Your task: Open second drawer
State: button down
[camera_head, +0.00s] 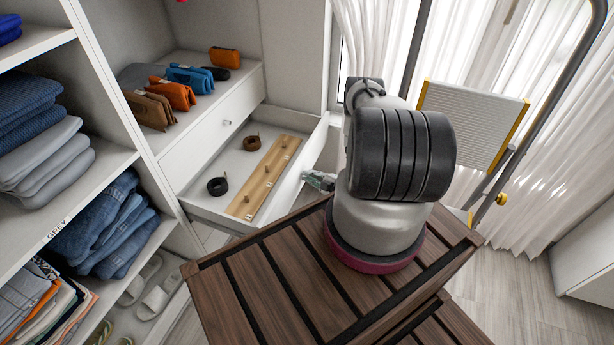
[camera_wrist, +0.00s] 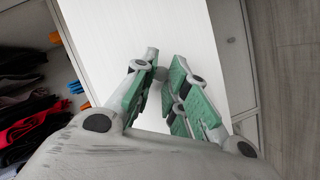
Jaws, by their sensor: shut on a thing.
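The open drawer (camera_head: 294,175) is pulled well out of the white shelving in the head view. It holds two coiled dark belts and a wooden board with pegs. A shut drawer (camera_head: 205,142) with a small round knob (camera_head: 227,122) is just above it. My gripper (camera_head: 318,181) is at the outer side of the open drawer's front. In the wrist view my gripper (camera_wrist: 165,72) has its green fingers closed around a small grey knob on the white drawer front (camera_wrist: 120,25). The fingers partly hide the knob.
A slatted brown wooden surface (camera_head: 267,295) lies in front of the drawer, under my arm. Shelves with folded clothes (camera_head: 110,230) stand at the left. Pouches (camera_head: 175,95) sit above the shut drawer. Curtains and a yellow-edged panel (camera_head: 470,120) are at the right.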

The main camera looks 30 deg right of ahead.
jog(key=c, duration=1.4)
grip_release()
notch_tip(320, 180, up, 10)
